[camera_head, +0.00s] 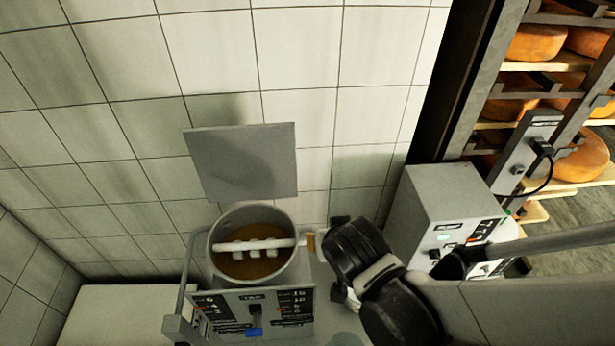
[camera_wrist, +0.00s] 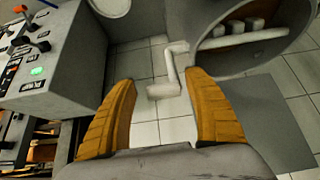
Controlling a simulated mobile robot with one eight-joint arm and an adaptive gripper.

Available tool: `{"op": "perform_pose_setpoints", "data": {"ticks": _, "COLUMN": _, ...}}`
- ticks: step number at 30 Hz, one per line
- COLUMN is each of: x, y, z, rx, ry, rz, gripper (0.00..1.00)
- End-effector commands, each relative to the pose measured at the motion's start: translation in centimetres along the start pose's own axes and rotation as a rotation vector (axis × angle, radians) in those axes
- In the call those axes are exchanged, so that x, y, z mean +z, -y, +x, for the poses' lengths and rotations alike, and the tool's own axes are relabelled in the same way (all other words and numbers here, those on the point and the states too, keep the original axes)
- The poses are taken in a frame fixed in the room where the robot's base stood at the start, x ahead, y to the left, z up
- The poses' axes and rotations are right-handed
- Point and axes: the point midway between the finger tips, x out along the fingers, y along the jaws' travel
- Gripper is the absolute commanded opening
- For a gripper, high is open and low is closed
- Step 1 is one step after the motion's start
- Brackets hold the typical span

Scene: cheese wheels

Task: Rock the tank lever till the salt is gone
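The tank (camera_head: 214,262) is a round grey pot with brown liquid inside, seen from above in the head view. A white bar with several stubs (camera_head: 252,246) lies across it. In the wrist view the tank (camera_wrist: 292,42) is at the upper right. The white crank-shaped lever (camera_wrist: 171,72) sticks out from its side. My gripper (camera_wrist: 161,78) is open, with its orange fingers on either side of the lever's end and visible gaps to both. In the head view my black gripper hides most of the lever. I cannot make out any salt in the liquid.
A panel with dials and a blue knob (camera_head: 254,331) is at the tank's front. A grey control box (camera_head: 440,205) with a green light stands at the right. Racks of orange cheese wheels (camera_head: 535,43) are beyond it. A grey plate (camera_head: 243,160) is behind the tank, by the tiled wall.

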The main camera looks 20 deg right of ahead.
Motion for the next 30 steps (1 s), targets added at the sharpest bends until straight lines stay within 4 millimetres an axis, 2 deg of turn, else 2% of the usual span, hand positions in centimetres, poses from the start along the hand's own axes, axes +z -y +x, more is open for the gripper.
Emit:
{"op": "perform_pose_setpoints", "data": {"ticks": 11, "x": -0.1, "y": 0.1, "z": -0.6, "rx": -0.003, "ry": -0.002, "rz": -0.002, "gripper": 0.61}}
{"op": "perform_pose_setpoints", "data": {"ticks": 30, "x": 0.0, "y": 0.1, "z": -6.5, "rx": -0.003, "ry": -0.002, "rz": -0.002, "gripper": 0.61}}
